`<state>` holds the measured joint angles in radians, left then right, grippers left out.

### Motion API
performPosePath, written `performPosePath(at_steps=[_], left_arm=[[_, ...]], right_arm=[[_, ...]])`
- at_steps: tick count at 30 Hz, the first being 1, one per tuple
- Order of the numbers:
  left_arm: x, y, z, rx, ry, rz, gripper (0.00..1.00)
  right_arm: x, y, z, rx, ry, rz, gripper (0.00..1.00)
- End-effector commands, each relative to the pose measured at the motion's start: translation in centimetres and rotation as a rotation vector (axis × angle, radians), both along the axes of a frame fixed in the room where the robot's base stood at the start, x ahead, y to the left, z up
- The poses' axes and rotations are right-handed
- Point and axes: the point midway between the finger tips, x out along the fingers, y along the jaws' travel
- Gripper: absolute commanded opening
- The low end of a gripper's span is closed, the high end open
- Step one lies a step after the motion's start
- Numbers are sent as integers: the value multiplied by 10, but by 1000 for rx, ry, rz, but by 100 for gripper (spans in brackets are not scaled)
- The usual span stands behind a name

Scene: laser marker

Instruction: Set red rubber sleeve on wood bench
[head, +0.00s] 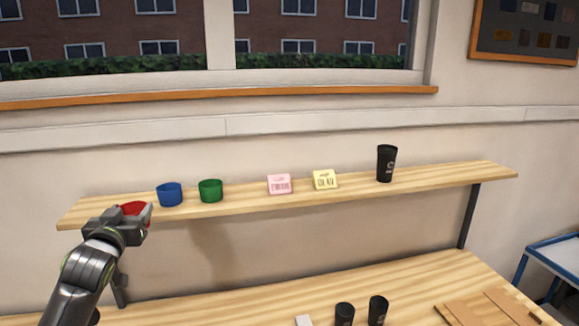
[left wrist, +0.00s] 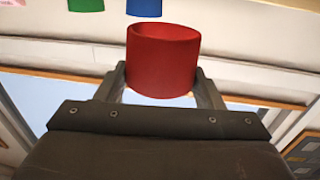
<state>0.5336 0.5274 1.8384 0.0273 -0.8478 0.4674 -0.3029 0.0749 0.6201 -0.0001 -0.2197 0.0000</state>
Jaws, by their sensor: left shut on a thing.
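The red rubber sleeve (left wrist: 163,62) is a short open cylinder held between the two fingers of my left gripper (left wrist: 162,85). In the head view the red sleeve (head: 133,208) shows partly behind my left gripper (head: 128,215), at the left end of the wooden shelf (head: 340,196). Whether the sleeve touches the shelf cannot be told. The wood bench (head: 240,303) lies below the shelf, with its left part bare. My right gripper is not in view.
On the shelf stand a blue sleeve (head: 169,194), a green sleeve (head: 210,190), a pink block (head: 279,184), a yellow block (head: 325,180) and a black tumbler (head: 387,163). Two black cups (head: 378,310) and brown boards (head: 497,308) are on the bench's front and right.

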Motion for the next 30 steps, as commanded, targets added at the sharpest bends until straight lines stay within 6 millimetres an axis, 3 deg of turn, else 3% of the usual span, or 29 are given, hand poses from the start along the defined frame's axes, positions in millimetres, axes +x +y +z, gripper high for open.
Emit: performPosePath(at_steps=[8, 15, 24, 30], left_arm=[[-39, -76, -65, -12, -1, -98, 40], [-96, -133, -105, -13, -2, -153, 40], [-151, -158, -123, -8, -1, -145, 40], [-163, -159, -124, -2, 0, -135, 40]], right_arm=[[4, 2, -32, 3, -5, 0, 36], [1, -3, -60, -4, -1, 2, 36], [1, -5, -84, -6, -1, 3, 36], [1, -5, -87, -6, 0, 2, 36]])
